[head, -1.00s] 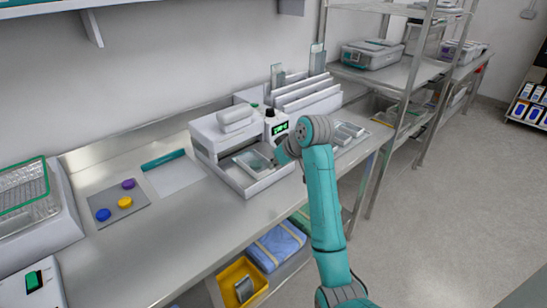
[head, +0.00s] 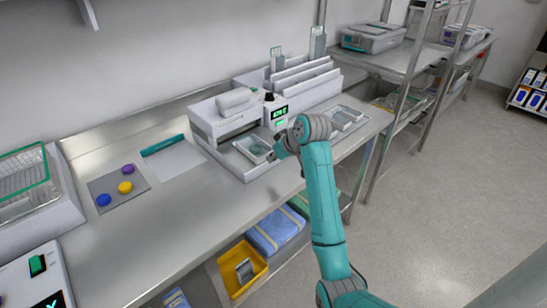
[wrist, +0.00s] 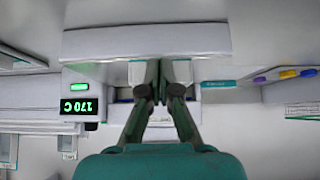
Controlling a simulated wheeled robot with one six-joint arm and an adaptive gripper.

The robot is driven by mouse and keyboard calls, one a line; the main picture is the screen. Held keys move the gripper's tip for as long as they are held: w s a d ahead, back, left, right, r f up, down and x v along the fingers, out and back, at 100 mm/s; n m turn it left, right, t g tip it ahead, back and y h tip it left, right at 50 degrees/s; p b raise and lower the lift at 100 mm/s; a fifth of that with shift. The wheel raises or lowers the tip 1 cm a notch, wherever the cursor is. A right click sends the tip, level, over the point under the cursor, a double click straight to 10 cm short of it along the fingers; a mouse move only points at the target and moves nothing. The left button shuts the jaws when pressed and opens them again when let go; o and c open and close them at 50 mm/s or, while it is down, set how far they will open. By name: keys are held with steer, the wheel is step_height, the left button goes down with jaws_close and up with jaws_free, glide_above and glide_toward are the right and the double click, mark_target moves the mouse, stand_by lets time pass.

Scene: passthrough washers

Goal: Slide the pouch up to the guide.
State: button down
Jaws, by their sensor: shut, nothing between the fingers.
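The pouch (head: 256,148), clear with a pale rim, lies flat on the tray (head: 245,173) at the front of the white sealer (head: 218,127). A green display (head: 280,112) glows on the sealer; in the wrist view the display (wrist: 79,107) appears upside down and reads 170 C. My gripper (head: 273,157) is low at the pouch's right side, partly hidden by my arm; contact cannot be told. In the wrist view my gripper (wrist: 160,92) has its fingers together with nothing between them. I cannot pick out the guide clearly, and the fingers hide part of the tray.
A rack of pouches (head: 297,82) stands behind the sealer, and a tray with packs (head: 345,118) lies to its right. Left are a grey mat with coloured caps (head: 118,187) and a white sheet (head: 172,160). A yellow bin (head: 242,268) is on the lower shelf.

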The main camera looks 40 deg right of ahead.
mark_target(260, 150)
steer(key=shift+w+a, duration=0.1)
steer(key=shift+w, duration=2.75)
steer(key=shift+v, duration=2.5)
